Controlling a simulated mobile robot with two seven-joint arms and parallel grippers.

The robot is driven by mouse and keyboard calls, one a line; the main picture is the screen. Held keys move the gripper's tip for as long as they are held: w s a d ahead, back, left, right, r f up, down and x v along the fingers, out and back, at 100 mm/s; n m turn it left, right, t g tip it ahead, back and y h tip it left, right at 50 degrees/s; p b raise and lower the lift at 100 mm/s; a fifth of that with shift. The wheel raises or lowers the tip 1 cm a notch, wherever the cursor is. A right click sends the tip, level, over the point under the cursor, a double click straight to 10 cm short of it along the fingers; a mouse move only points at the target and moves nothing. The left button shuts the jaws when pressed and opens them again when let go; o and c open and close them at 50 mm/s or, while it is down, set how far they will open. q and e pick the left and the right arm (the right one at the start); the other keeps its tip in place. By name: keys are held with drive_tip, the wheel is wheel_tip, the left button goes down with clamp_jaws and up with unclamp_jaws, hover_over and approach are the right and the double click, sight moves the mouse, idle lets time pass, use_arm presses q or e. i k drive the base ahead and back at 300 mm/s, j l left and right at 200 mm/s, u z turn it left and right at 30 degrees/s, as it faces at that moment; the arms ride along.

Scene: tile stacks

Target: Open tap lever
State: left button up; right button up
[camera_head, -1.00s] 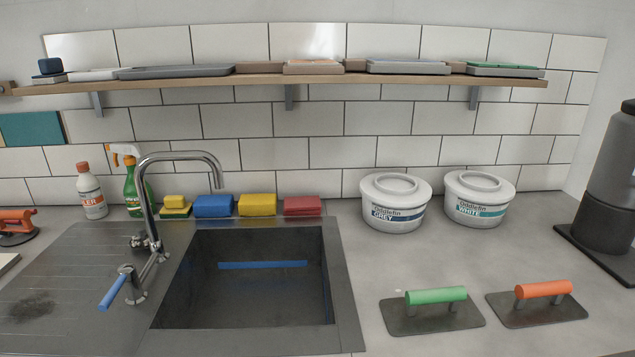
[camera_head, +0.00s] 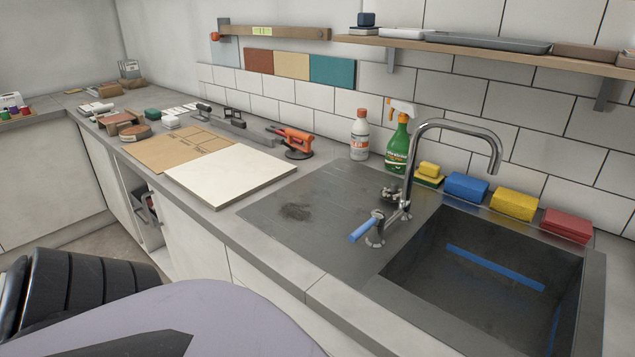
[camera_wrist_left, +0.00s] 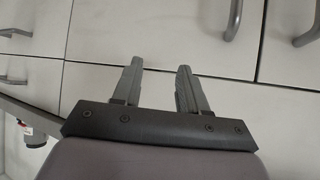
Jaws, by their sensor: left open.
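The chrome tap (camera_head: 411,165) stands at the left rim of the sink, its spout arching to the right over the basin. Its lever with a blue handle (camera_head: 365,229) sits at the base and points toward the front left. In the left wrist view my left gripper (camera_wrist_left: 159,70) is open and empty, facing white cabinet fronts with grey handles. It is away from the tap, and neither the tap nor the lever shows in that view. My right gripper is not in view.
The dark sink (camera_head: 490,275) has a blue strip inside. A green spray bottle (camera_head: 397,145) and a white bottle (camera_head: 360,136) stand behind the drainboard (camera_head: 330,205). Sponges line the back edge. A white board (camera_head: 231,174) and an orange tool (camera_head: 293,141) lie further left.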

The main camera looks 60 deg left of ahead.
sight(378, 217)
drive_tip(key=u, duration=1.25)
drive_tip(key=k+l+z, duration=0.1)
drive_tip(key=k, duration=0.4)
drive_tip(key=i+l, duration=0.35)
drive_tip(key=i, duration=0.1)
